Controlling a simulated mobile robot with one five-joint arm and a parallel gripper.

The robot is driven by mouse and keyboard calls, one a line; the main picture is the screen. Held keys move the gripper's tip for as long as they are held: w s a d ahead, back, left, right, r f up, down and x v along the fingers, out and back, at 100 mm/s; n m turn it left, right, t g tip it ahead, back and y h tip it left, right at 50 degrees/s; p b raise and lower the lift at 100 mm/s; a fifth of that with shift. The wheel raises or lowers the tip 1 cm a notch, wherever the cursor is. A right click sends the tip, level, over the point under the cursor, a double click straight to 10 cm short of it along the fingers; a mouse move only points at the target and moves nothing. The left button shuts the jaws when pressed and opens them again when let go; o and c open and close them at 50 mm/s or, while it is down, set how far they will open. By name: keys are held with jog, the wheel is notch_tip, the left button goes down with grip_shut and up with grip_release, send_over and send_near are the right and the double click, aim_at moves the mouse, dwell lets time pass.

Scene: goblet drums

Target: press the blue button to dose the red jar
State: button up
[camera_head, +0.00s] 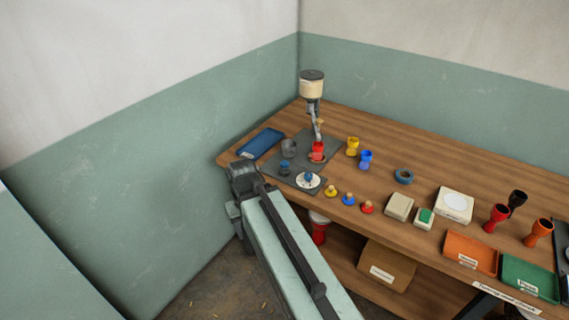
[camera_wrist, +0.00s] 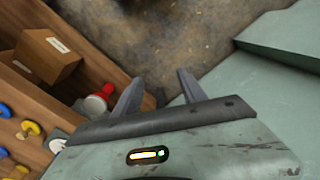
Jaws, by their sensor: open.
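The red jar (camera_head: 318,150) stands under the spout of a cream dispenser (camera_head: 312,88) on a grey plate at the back left of the table. The blue button (camera_head: 348,200) sits near the front edge, between a yellow button (camera_head: 331,190) and a red button (camera_head: 367,207). In the wrist view the blue button (camera_wrist: 4,110) is at the left edge, beside the yellow button (camera_wrist: 30,130). My gripper (camera_wrist: 158,76) is open and empty, with its fingers over the floor, off the table's front edge. In the head view its fingers are not clearly visible.
A white dial with a blue knob (camera_head: 309,179) is left of the yellow button. Yellow (camera_head: 352,146) and blue (camera_head: 365,159) goblets stand right of the red jar. A cardboard box (camera_head: 386,266) and a red container (camera_head: 319,232) are below the tabletop. A wall is at left.

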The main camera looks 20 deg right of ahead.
grip_shut()
dwell(1.5)
